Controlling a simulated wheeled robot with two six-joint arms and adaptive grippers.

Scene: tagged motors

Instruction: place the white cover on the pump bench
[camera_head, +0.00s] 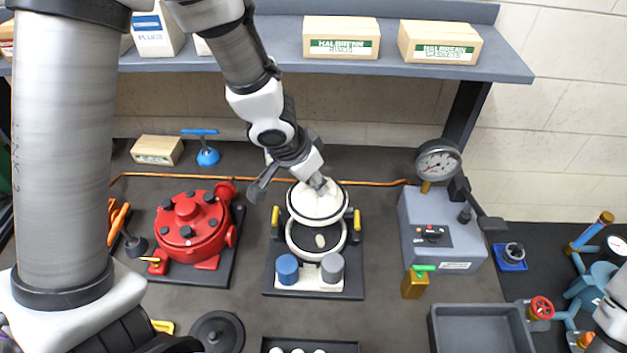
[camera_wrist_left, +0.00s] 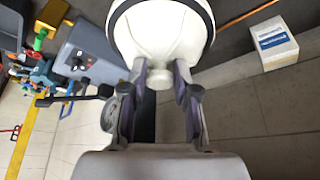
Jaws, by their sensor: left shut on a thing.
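The white cover (camera_head: 316,204) is a round white lid with a dark rim, held by my left gripper (camera_head: 296,186). In the left wrist view the cover (camera_wrist_left: 160,40) fills the top centre, and the fingers of the gripper (camera_wrist_left: 160,85) are shut on its knob. In the head view the cover is over the rear part of the pump bench (camera_head: 352,283), a dark base with a white ring body (camera_head: 318,252). The ring's front half shows, with a small pale piece inside. Whether the cover touches the ring I cannot tell. My right gripper is not in view.
A red pump (camera_head: 192,228) stands left of the bench. A grey gauge box (camera_head: 440,240) stands to the right. A blue cylinder (camera_head: 287,268) and a grey cylinder (camera_head: 332,267) stand at the bench's front. A grey tray (camera_head: 480,330) lies front right. A shelf (camera_head: 285,45) spans the back.

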